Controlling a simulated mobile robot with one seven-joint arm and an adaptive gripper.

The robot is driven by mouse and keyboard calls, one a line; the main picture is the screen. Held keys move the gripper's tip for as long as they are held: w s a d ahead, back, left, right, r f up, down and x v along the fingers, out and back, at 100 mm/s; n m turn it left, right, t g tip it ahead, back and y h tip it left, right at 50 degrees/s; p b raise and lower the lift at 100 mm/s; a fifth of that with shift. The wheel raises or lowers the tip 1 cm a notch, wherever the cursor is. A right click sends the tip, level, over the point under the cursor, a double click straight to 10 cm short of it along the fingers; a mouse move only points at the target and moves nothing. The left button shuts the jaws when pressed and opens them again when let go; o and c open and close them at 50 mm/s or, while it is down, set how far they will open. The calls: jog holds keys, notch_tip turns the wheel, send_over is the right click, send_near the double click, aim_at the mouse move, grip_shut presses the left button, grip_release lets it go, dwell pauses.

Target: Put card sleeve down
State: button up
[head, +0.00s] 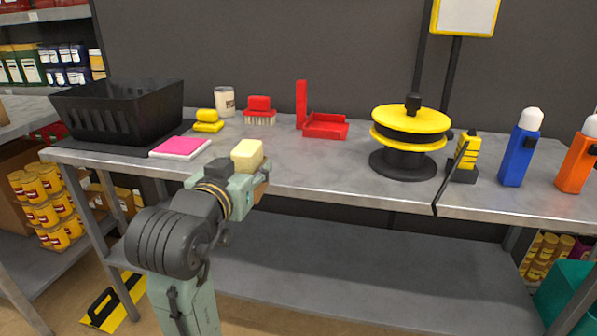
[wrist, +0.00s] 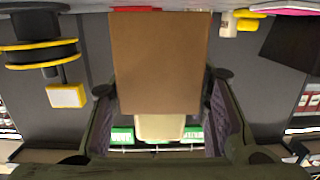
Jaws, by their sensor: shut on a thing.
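The card sleeve (wrist: 160,60) is a plain brown cardboard piece between the two fingers in the wrist view. In the head view only a small brown part of it (head: 262,188) shows beside my gripper (head: 250,188). A cream block (head: 247,154) sticks out above the sleeve, and it also shows at the sleeve's lower end in the wrist view (wrist: 160,127). How far it goes into the sleeve is hidden. My gripper is shut on the sleeve near the front edge of the grey table (head: 315,175). I cannot tell whether the sleeve touches the table.
A pink-topped white pad (head: 180,147), yellow sponge-like blocks (head: 208,121) and a black basket (head: 120,110) stand on the left. A red brush (head: 259,110) and red dustpan (head: 325,125) lie behind. A yellow-black reel (head: 409,135) stands right. Bare tabletop lies before the dustpan.

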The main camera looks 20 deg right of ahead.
jog(key=shift+s+d+r, duration=0.3)
jog(key=shift+s+r, duration=0.1)
jog(key=shift+s, duration=0.2)
jog(key=shift+s+d+r, duration=0.1)
jog(key=shift+d, duration=0.2)
jog(key=d+x, duration=0.1)
jog(key=x, duration=0.4)
jog(key=s+d+p+x, duration=0.1)
jog(key=x, duration=0.3)
jog(key=d+p+x, duration=0.1)
jog(key=x, duration=0.4)
jog(key=shift+d+r, duration=0.25)
jog(key=shift+r, duration=0.1)
jog(key=shift+w+d+f, duration=0.15)
jog(key=shift+f, duration=1.65)
jog(key=shift+f, duration=0.2)
jog(key=o, duration=1.1)
jog(key=shift+o, duration=0.2)
